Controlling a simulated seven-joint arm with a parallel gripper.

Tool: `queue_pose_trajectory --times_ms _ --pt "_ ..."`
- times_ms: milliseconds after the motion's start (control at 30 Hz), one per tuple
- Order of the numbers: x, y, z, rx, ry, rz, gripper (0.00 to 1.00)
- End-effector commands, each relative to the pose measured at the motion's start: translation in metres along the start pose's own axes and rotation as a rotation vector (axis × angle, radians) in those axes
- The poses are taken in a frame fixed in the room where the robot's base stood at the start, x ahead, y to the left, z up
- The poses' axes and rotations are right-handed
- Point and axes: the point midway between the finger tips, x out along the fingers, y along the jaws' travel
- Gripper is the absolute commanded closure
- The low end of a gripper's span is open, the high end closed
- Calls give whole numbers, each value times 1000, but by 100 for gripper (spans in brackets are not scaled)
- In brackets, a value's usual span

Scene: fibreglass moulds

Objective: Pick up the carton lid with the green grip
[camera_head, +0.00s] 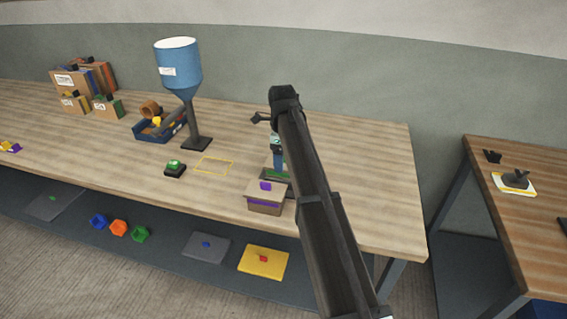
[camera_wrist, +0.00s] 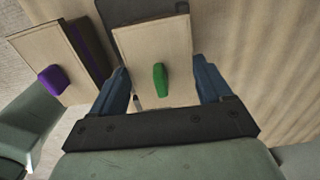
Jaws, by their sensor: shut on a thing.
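The carton lid (camera_wrist: 137,50) with the green grip (camera_wrist: 160,79) is a pale brown plate in the middle of the wrist view. My gripper (camera_wrist: 161,85) is shut on this lid, with one blue finger at each side of it and the green grip between them. In the head view my gripper (camera_head: 278,163) points down near the table's front edge, and a bit of green (camera_head: 277,175) shows below it. My arm hides part of this spot. I cannot tell whether the lid is touching a carton below.
A carton with a purple grip (camera_head: 265,186) stands close in front, and at the left in the wrist view (camera_wrist: 52,80). A blue hopper (camera_head: 180,66), a green button (camera_head: 175,167) and a yellow outline (camera_head: 214,166) are to the left. Several cartons stand at the far left.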

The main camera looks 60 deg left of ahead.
Motion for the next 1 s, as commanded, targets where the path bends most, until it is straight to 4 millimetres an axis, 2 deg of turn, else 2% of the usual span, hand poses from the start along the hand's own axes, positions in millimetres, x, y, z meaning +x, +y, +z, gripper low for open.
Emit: queue_pose_trajectory --times_ms 33,200,467,567,1000 --pt "0 0 0 0 0 0 37" --pt "0 0 0 0 0 0 51" --pt "-3 0 0 0 0 -1 51" --pt "-13 -1 0 0 -1 -2 51" --pt "-84 -1 0 0 0 -1 51"
